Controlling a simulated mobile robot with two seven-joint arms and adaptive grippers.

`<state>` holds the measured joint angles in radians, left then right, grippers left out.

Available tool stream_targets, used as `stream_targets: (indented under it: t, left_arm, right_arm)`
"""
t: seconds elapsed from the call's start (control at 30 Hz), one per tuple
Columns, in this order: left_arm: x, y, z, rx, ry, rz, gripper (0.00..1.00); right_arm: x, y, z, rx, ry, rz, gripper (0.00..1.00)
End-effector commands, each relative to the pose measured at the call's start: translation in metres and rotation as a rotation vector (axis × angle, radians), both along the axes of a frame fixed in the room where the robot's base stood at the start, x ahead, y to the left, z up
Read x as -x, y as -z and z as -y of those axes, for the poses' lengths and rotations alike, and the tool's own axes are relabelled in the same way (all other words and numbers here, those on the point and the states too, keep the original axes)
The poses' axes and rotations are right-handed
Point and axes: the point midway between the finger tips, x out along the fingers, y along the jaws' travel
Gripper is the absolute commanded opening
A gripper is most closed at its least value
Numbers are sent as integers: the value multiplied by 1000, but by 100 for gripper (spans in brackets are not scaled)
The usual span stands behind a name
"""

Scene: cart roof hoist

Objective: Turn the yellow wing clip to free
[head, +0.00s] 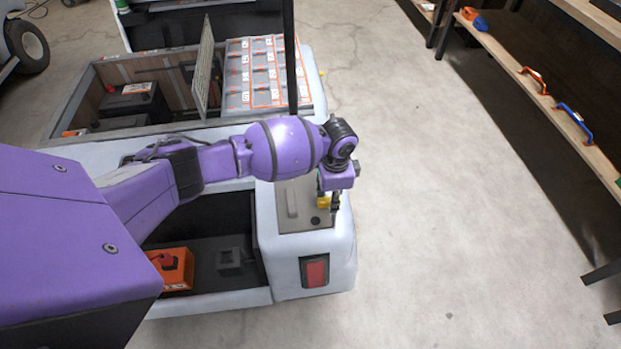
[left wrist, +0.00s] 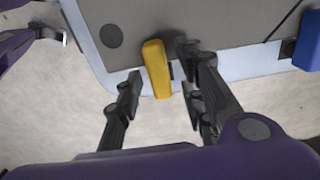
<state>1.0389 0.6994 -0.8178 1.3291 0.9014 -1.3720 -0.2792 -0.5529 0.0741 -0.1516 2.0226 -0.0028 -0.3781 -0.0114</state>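The yellow wing clip (left wrist: 156,68) sits at the edge of a grey panel in the left wrist view, its long body pointing across the panel's pale border. In the head view a small part of the yellow clip (head: 323,203) shows below my left wrist, on the cart's front right corner. My left gripper (left wrist: 160,88) is open, with one finger on each side of the clip. Gaps show between the fingers and the clip in the picture; I cannot tell the depth. In the head view my left gripper (head: 329,200) points down and partly hides the clip.
A blue block (left wrist: 308,42) is at the right of the left wrist view. The cart holds an orange box (head: 175,268) in its front bay and a grey panelled lid (head: 255,75) behind. A shelf (head: 545,100) with orange and blue handles stands right; the floor between is clear.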

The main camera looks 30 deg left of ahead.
Motion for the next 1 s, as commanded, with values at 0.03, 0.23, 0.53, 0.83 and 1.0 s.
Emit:
stream_targets:
  t: [0.03,0.23,0.53,0.83,1.0]
  left_arm:
    - [-3,-3,1,1,2,4,35]
    - [-2,-3,1,1,2,4,8]
    - [-3,-3,1,1,9,4,0]
    - [-4,-3,1,0,120,5,0]
    - [-5,-3,0,0,253,4,0]
  right_arm:
    - [0,0,0,0,0,1,40]
    - [-1,0,0,0,0,2,40]
    - [-1,0,0,0,0,3,40]
    - [-1,-2,0,0,0,3,40]
    - [-2,-4,0,-1,1,6,40]
